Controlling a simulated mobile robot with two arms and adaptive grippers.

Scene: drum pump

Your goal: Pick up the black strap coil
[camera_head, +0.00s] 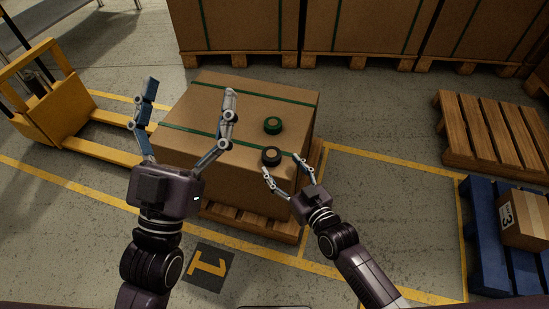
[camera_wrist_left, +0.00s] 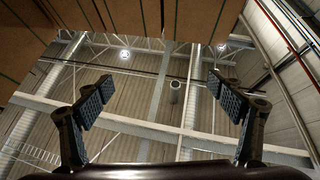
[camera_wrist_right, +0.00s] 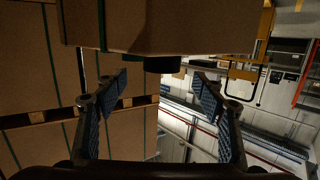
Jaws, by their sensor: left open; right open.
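The black strap coil (camera_head: 271,157) lies flat on top of the large strapped cardboard box (camera_head: 255,95), near its right front edge. My right gripper (camera_head: 282,166) is open and empty, just in front of the coil, with one fingertip to either side of its near side. In the right wrist view the coil (camera_wrist_right: 163,64) shows dark against the box, beyond and between the open fingers (camera_wrist_right: 160,82); I cannot tell whether they touch it. My left gripper (camera_head: 190,92) is open and empty, raised over the left part of the box, its fingers (camera_wrist_left: 160,82) pointing up.
A green strap coil (camera_head: 272,125) lies just behind the black one. The box stands on a wooden pallet (camera_head: 250,222). A yellow pallet jack (camera_head: 50,105) is at left. An empty wooden pallet (camera_head: 490,130) and a blue pallet (camera_head: 482,240) with a small box (camera_head: 525,219) are at right.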

